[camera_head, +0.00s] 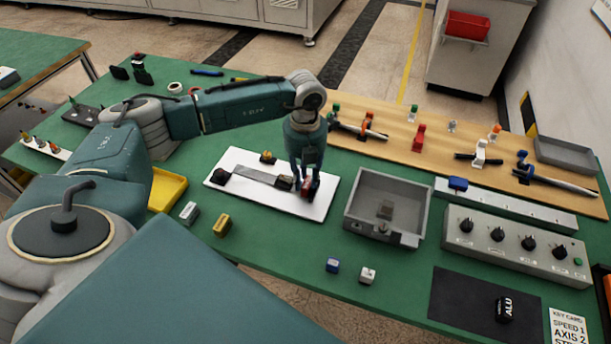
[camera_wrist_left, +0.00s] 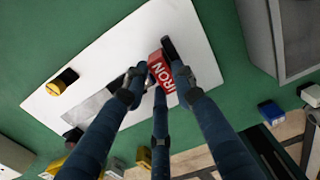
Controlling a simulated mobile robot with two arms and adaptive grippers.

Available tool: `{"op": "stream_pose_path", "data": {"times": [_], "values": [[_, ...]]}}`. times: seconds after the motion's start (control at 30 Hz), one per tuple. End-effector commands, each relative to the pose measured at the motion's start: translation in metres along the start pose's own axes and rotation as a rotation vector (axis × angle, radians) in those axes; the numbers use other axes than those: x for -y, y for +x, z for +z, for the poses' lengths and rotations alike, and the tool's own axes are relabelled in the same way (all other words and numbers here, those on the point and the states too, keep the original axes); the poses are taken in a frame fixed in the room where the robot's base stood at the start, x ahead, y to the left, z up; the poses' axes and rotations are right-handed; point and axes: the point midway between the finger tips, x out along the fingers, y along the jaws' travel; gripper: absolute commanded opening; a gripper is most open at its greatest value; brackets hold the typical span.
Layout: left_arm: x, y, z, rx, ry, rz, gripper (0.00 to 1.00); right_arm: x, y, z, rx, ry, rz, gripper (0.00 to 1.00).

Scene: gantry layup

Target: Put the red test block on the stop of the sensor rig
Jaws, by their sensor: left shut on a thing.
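The red test block, lettered IRON in the left wrist view (camera_wrist_left: 160,73), is between the fingers of my left gripper (camera_wrist_left: 161,88). In the head view the block (camera_head: 309,187) is partly hidden by the left gripper (camera_head: 305,180). The gripper is shut on it over the right end of the sensor rig's white board (camera_head: 300,208). The rig has a grey strip (camera_head: 255,175) with a dark block (camera_head: 284,183) at its right end, close beside the red block. I cannot tell whether the red block touches it or the board. My right gripper is not in view.
A grey open bin (camera_head: 355,215) stands right of the rig. A yellow tray (camera_head: 167,188), a yellow block (camera_head: 222,225) and a grey block (camera_head: 189,212) lie to its left. Blue (camera_head: 332,265) and white (camera_head: 367,275) blocks lie in front. A knobbed control box (camera_head: 515,245) is at right.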

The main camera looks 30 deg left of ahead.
Motion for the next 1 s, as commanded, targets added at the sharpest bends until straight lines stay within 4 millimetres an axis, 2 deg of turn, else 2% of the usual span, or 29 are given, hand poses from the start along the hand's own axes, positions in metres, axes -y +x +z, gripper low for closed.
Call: {"op": "stream_pose_path", "data": {"times": [0.23,0.27,0.33,0.57,0.73,0.87,1.0], "values": [[0.0,0.004,0.0,0.001,0.0,-0.001,0.0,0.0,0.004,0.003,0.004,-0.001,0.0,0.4],[0.0,0.003,0.0,0.0,0.0,0.0,0.32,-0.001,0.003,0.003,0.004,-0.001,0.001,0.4],[0.0,0.003,0.0,0.0,0.0,0.0,0.45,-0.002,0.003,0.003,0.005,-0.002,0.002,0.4],[0.0,0.003,0.0,0.0,0.0,0.0,0.45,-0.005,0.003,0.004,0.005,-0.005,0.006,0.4],[0.001,-0.005,0.001,0.002,0.0,-0.002,0.45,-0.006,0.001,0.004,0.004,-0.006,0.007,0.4],[0.0,-0.025,0.002,0.004,0.001,-0.002,0.45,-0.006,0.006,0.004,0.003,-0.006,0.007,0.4],[0.001,-0.057,0.002,0.006,0.001,-0.002,0.45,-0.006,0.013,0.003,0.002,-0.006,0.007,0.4]]}}
